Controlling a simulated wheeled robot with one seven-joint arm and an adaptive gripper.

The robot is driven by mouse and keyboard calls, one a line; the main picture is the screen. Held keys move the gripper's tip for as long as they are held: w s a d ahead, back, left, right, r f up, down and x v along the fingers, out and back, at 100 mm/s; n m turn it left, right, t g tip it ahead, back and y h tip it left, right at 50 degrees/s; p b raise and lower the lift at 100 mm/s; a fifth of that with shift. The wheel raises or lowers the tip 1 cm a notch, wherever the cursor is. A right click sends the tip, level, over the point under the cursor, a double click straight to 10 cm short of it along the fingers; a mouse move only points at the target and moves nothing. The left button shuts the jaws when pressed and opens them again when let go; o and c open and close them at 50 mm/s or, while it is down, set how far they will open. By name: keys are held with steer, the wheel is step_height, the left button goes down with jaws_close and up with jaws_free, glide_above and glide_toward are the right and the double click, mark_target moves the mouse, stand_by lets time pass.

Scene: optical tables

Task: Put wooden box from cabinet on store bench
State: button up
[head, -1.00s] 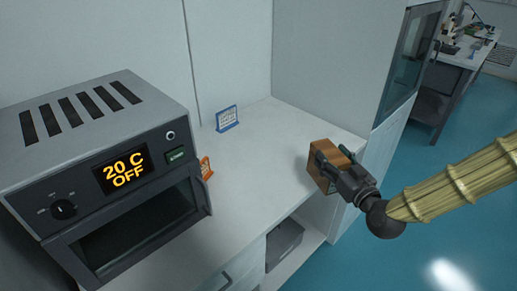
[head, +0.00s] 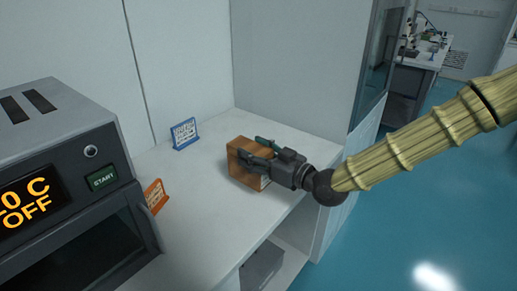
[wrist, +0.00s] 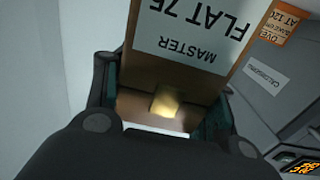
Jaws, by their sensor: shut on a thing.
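The wooden box (head: 241,161) is brown, with a white label reading "MASTER FLAT 75" that shows upside down in the wrist view (wrist: 195,35). My gripper (head: 262,154) is shut on the box, one finger on each side of it. The box is over the white bench (head: 205,205), near its right part; I cannot tell whether its underside touches the top. The cabinet the box came from cannot be made out.
A grey oven (head: 60,170) with a lit display and a START button stands at the left. A blue sign (head: 185,133) is behind, and an orange sign (head: 155,196) stands beside the oven. Bench top between the signs and box is clear. A wall panel (head: 300,65) rises behind the box.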

steer(key=w+d+f+p, duration=0.1)
steer(key=w+f, duration=0.1)
steer(key=w, duration=0.4)
steer(key=w+d+f+p, duration=0.1)
steer(key=w+d+f, duration=0.1)
steer(key=w, duration=0.4)
steer(key=shift+w+d+f+p, duration=0.15)
steer(key=shift+d+f+p, duration=0.15)
steer(key=shift+f+p, duration=0.1)
steer(key=o, duration=1.3)
steer(key=shift+f, duration=0.15)
steer(key=shift+o, duration=0.4)
steer(key=b+v, duration=0.1)
steer(key=v, duration=1.1)
steer(key=shift+b, duration=0.3)
